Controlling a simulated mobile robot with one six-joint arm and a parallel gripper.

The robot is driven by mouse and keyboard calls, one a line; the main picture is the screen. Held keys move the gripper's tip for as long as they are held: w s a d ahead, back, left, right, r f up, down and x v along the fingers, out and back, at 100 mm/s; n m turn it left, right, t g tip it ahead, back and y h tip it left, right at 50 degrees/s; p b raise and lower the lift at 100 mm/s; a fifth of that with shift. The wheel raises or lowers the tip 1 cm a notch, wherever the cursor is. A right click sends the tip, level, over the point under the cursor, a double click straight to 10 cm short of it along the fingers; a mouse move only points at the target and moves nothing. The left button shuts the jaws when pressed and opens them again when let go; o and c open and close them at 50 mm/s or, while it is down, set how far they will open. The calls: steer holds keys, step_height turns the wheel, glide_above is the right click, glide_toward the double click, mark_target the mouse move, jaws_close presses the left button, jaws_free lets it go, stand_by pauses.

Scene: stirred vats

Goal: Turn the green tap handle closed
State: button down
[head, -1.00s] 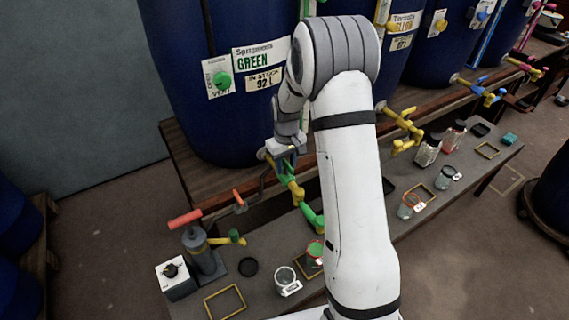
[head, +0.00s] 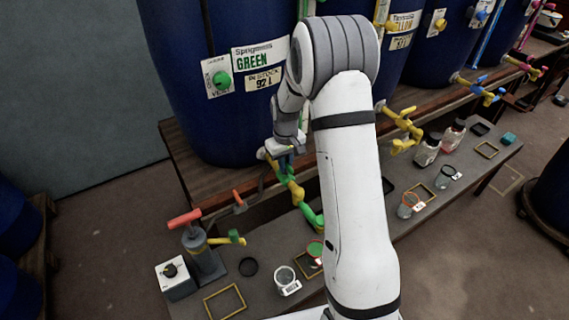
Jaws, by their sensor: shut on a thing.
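The green vat (head: 205,120) is a large blue barrel labelled GREEN at the left. Its yellow tap (head: 294,188) sticks out at the bottom front and ends in a green spout (head: 311,217) that points down over the low bench. My gripper (head: 285,153) is at the upper part of this tap, beside the vat's lower edge. It is shut on the tap's handle, which is mostly hidden by the jaws and wrist, so its exact angle cannot be told. My white arm covers the area right of the tap.
Other vats with taps stand at the right. Open floor lies at the lower left.

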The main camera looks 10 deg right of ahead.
steer(key=m+b, duration=0.1)
steer(key=m, duration=0.3)
steer(key=shift+m, duration=0.4)
steer(key=m, duration=0.4)
steer(key=shift+m+b, duration=0.3)
steer(key=shift+b, duration=0.1)
steer(key=m, duration=0.4)
steer(key=shift+m+b, duration=0.4)
steer(key=shift+m, duration=1.7)
steer(key=c, duration=1.4)
jaws_free()
steer(key=shift+c, duration=0.2)
